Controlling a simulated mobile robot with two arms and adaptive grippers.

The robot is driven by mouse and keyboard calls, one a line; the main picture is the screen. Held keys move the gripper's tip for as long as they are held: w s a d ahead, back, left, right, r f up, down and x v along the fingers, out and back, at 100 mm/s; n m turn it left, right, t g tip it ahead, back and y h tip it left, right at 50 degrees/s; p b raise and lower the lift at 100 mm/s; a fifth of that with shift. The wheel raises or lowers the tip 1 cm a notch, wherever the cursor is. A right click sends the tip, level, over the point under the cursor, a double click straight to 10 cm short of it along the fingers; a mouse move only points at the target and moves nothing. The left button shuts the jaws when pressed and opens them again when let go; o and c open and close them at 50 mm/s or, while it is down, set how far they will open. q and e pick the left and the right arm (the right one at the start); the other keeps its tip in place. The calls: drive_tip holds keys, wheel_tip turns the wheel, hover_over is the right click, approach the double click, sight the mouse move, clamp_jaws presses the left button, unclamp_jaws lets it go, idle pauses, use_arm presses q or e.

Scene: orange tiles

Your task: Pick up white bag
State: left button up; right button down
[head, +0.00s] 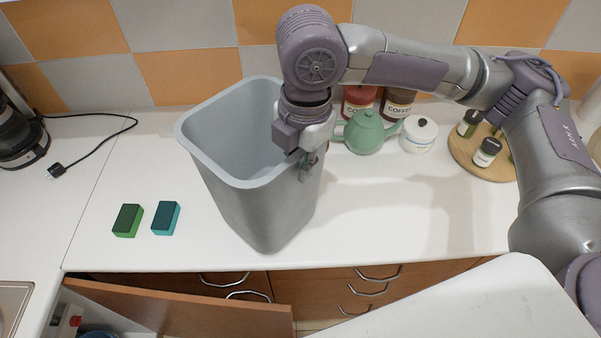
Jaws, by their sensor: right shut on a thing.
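My right gripper (311,164) points down at the right rim of a grey bin (245,195) and is shut on that rim. The bin is open at the top, looks empty inside and appears slightly tilted. I cannot tell whether its bottom touches the white counter (400,220). I see no white bag in the head view. My left gripper is not in view.
A green sponge (128,220) and a teal sponge (166,218) lie left of the bin. Behind are a green teapot (365,133), a white sugar pot (418,134), jars and a round wooden board (462,155). A cabinet door (190,308) stands open below.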

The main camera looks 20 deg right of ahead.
sight(301, 186)
drive_tip(key=shift+f+p, duration=0.45)
drive_tip(key=shift+f, duration=1.45)
drive_tip(key=c, duration=1.2)
unclamp_jaws()
drive_tip(key=shift+f, duration=0.15)
